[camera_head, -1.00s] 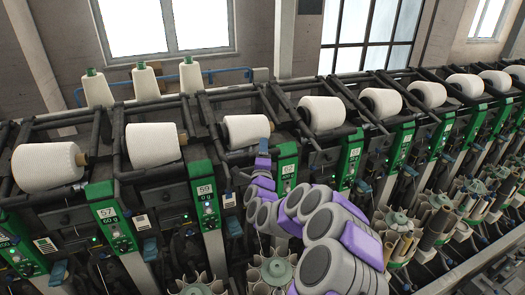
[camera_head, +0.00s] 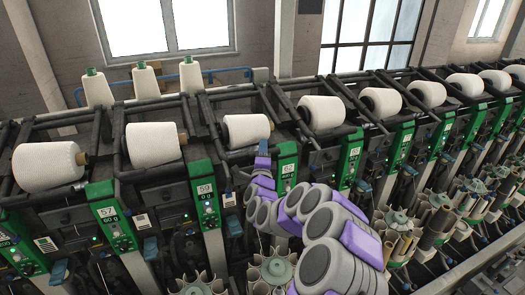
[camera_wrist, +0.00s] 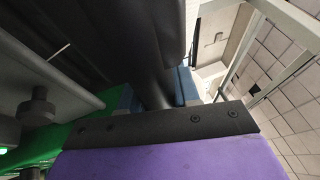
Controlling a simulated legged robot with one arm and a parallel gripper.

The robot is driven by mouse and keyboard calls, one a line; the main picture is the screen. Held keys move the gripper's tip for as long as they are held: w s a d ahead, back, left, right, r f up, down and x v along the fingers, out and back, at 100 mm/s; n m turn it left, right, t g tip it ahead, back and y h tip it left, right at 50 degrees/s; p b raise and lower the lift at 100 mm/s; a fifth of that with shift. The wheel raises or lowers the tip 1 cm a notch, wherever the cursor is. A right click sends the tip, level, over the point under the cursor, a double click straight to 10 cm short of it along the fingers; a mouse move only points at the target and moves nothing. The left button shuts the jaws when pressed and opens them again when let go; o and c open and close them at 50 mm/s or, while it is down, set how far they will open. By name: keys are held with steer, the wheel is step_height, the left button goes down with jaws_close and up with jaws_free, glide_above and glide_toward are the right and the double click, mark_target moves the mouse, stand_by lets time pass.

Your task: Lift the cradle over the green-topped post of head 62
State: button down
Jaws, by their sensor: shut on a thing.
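The green-topped post of head 62 (camera_head: 287,165) stands upright in the middle of the head view, just right of my gripper (camera_head: 263,149). A dark cradle frame (camera_head: 241,154) with a white yarn cone (camera_head: 246,130) lies left of that post. In the wrist view, my gripper (camera_wrist: 156,94) has its blue-grey fingers on either side of a dark bar of the cradle (camera_wrist: 154,82) and is shut on it. A green surface (camera_wrist: 70,136), likely the post, is close on the left. The exact gap between cradle and post cannot be told.
Neighbouring green posts, 59 (camera_head: 205,188) and 57 (camera_head: 110,213), stand to the left, with more to the right. White cones (camera_head: 321,113) sit along the row. Several cones (camera_head: 145,82) stand upright behind. Bobbin holders (camera_head: 275,270) crowd below.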

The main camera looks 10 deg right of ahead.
steer(key=r+g+p, duration=0.1)
steer(key=r+p, duration=0.1)
steer(key=r, duration=0.1)
steer(key=s+r+p, duration=0.1)
steer(key=r, duration=0.2)
steer(key=r+n+g+y+p, duration=0.1)
steer(key=r+p, duration=0.1)
steer(key=r, duration=0.1)
steer(key=shift+s+d+g+p, duration=0.2)
steer(key=shift+s+g+p, duration=0.05)
steer(key=shift+g+p, duration=0.05)
steer(key=shift+r+n+g+p, duration=0.3)
steer(key=shift+r+p, duration=0.2)
steer(key=shift+p, duration=0.1)
steer(key=shift+s+f, duration=0.1)
steer(key=c, duration=0.9)
jaws_free()
